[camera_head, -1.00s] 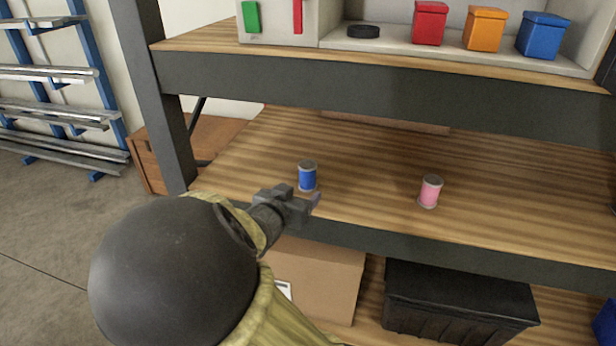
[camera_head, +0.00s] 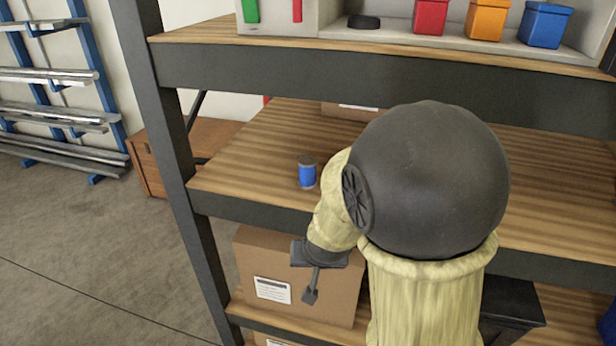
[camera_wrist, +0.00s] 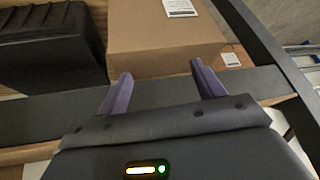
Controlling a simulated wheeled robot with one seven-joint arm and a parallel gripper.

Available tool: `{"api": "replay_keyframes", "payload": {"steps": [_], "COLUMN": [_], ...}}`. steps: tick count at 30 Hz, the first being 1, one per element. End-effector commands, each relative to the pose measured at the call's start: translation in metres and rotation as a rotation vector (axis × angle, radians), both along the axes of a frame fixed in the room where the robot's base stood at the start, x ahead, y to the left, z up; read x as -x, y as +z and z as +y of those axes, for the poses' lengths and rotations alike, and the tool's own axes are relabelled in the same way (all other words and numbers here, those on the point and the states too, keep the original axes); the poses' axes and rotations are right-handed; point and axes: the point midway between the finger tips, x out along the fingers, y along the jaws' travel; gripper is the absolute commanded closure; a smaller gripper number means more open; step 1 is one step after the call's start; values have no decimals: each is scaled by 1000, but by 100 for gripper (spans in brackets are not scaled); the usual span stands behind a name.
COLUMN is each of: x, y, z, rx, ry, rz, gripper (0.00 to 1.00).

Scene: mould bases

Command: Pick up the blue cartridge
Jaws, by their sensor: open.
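The blue cartridge (camera_head: 307,172) stands upright on the wooden middle shelf (camera_head: 255,160), near its front edge at the left, in the head view. My gripper (camera_head: 311,290) hangs below and in front of that shelf edge, apart from the cartridge. In the wrist view my gripper (camera_wrist: 160,92) shows two purple fingers spread wide with nothing between them. The cartridge is not in the wrist view. The pink cartridge seen earlier is hidden behind my arm in the head view.
A cardboard box (camera_head: 272,270) with a white label is on the lower shelf, also in the wrist view (camera_wrist: 160,35) beside a black crate (camera_wrist: 50,50). A dark post (camera_head: 165,130) stands left of the cartridge. Coloured bins (camera_head: 487,18) are on the upper shelf.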

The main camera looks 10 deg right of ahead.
Motion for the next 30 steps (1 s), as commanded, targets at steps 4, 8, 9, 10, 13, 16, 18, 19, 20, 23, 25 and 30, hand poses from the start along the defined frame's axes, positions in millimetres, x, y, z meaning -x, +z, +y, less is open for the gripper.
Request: {"api": "replay_keyframes", "payload": {"steps": [4,8,9,10,13,16,18,19,20,23,25,30], "x": [36,68,77,82,95,101,101,101,101,101,101,101], "y": [-8,-11,-12,-12,-13,-13,-12,-12,-12,-12,-12,-12], "z": [-11,-22,-26,-28,-35,-37,-37,-37,-37,-37,-37,-37], "rx": [-9,16,27,36,60,71,72,72,71,71,71,71], "ry": [72,135,149,158,178,188,188,188,189,189,189,189], "rz": [104,191,214,228,265,281,283,283,283,282,281,281], "gripper": [32,32,32,32,32,32,32,32,32,34,48,64]}}
